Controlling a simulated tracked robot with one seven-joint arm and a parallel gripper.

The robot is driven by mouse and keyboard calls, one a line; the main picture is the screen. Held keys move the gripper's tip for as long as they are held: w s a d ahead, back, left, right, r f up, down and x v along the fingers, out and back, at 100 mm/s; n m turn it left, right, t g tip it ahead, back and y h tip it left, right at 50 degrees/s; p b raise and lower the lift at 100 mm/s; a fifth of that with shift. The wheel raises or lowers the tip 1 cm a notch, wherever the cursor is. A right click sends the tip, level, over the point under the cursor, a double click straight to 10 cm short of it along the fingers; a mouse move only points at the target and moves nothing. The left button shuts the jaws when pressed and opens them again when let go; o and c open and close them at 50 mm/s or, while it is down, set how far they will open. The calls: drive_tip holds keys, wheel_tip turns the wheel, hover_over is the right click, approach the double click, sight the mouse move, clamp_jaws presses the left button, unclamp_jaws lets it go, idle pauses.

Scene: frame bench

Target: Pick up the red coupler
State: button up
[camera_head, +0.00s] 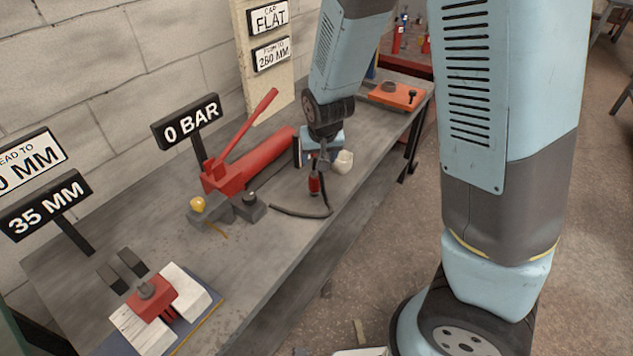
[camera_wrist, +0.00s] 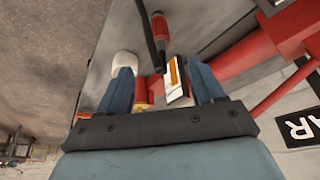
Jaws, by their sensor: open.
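The red coupler (camera_head: 314,184) hangs or stands upright at the end of a black hose over the bench, below my gripper (camera_head: 318,152) in the head view. In the wrist view the red coupler (camera_wrist: 159,27) is beyond the fingertips, near the top centre, beside the black hose (camera_wrist: 146,32). My gripper (camera_wrist: 158,70) has its two blue fingers spread apart, with no coupler between them. Whether the coupler touches the bench is hard to tell.
A white cup (camera_head: 343,162) stands right of my gripper. A red hand pump (camera_head: 250,165) lies to the left, with its handle raised. An orange tray (camera_head: 397,96) is at the far end. A red block on white pieces (camera_head: 152,298) is at the near end.

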sight(314, 175)
drive_tip(key=shift+x, duration=7.25)
drive_tip(key=shift+w+a+r, duration=0.1)
drive_tip(key=shift+w, duration=0.1)
drive_tip(key=c, duration=1.2)
